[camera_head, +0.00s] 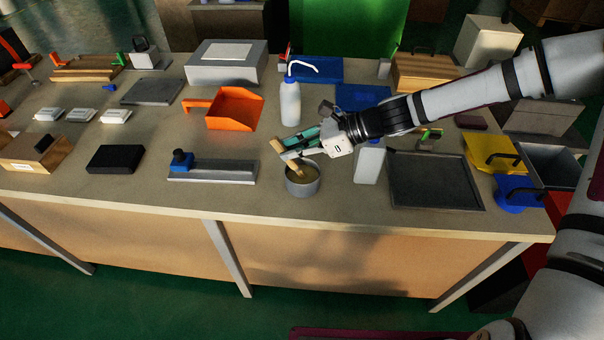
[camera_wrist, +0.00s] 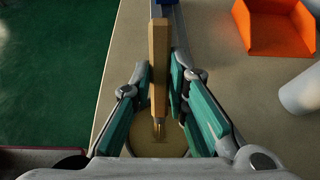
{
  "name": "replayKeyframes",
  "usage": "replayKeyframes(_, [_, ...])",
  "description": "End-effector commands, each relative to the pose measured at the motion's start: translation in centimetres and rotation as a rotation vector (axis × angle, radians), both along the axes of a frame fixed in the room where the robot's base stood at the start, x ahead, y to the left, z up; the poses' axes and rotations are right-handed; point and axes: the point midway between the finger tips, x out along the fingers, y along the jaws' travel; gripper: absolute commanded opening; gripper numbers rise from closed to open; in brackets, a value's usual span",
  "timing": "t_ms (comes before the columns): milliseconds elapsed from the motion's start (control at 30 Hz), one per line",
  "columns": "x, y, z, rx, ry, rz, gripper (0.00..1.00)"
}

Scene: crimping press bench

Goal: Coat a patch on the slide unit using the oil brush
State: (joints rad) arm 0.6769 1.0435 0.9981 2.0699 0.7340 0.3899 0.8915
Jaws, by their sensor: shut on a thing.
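My gripper (camera_head: 301,145) is shut on the wooden handle of the oil brush (camera_head: 277,146). The brush is over a round grey pot (camera_head: 303,188) near the bench's front edge, its lower end down at the pot's opening. In the wrist view the brush (camera_wrist: 159,65) lies between my gripper's teal fingers (camera_wrist: 172,98), with its metal end over the pot's tan inside. Whether the bristles touch the contents is hidden. The slide unit (camera_head: 214,178), a long grey rail with a blue knobbed block at its left, lies left of the pot. Its end shows in the wrist view (camera_wrist: 166,8).
An orange scoop-shaped bin (camera_head: 236,108) and a white bottle (camera_head: 290,102) stand behind. A black box (camera_head: 115,159) lies left of the slide unit. Bare bench lies between slide unit and pot.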

Motion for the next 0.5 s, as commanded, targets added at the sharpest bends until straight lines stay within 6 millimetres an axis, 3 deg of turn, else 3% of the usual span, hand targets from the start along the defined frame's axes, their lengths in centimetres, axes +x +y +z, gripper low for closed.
replayKeyframes(500, [-0.04,0.00,0.44,0.000,0.000,0.000,0.00])
